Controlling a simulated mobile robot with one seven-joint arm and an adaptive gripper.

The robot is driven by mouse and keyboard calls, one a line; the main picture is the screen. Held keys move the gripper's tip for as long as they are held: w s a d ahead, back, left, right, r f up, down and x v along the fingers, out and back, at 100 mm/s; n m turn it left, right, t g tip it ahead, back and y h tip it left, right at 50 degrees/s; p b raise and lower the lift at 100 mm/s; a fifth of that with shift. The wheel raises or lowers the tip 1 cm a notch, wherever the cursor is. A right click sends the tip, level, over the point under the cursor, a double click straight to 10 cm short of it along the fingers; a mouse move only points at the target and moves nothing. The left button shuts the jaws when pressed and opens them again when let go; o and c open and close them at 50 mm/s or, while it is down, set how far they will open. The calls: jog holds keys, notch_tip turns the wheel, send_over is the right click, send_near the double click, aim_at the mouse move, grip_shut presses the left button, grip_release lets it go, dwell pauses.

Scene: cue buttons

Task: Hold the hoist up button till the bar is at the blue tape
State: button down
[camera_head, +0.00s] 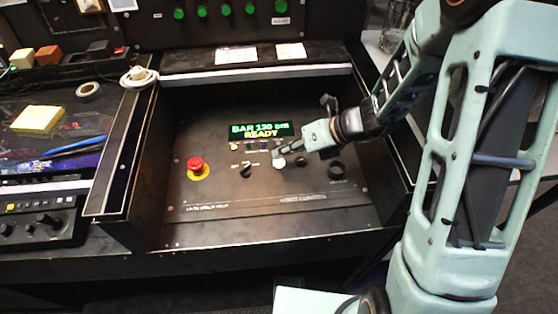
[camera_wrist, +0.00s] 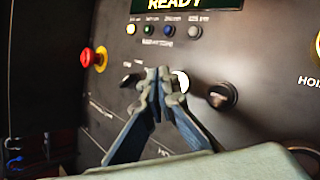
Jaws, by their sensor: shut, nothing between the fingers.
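A dark control panel (camera_head: 215,200) has a display (camera_head: 262,130) reading "BAR 130 cm" and "READY"; its lower line shows in the wrist view (camera_wrist: 178,4). A white round button (camera_head: 279,162) sits below the display. In the wrist view this white button (camera_wrist: 181,80) is partly hidden behind my fingers. My gripper (camera_head: 277,152) is shut and empty, its tips (camera_wrist: 158,74) close in front of the white button; whether they touch it I cannot tell. The label beginning "HOI" (camera_wrist: 309,80) is cut off at the right edge. No bar or blue tape is recognisable.
A red emergency stop (camera_head: 197,165) on a yellow ring is at the panel's left. A selector knob (camera_head: 245,170) and dark knobs (camera_head: 301,161) flank the white button. Raised side walls (camera_head: 140,165) border the panel.

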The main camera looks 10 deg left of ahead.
aim_at(282, 162)
jog(key=shift+f, duration=0.15)
jog(key=shift+f, duration=0.3)
jog(key=shift+f+b, duration=0.45)
jog(key=shift+b, duration=0.05)
dwell(1.6)
jog(key=shift+r, duration=0.15)
dwell(2.3)
jog(key=shift+r+p, duration=0.75)
jog(key=shift+p, duration=0.15)
notch_tip(282, 162, up, 5)
jog(key=p, duration=0.5)
dwell(1.3)
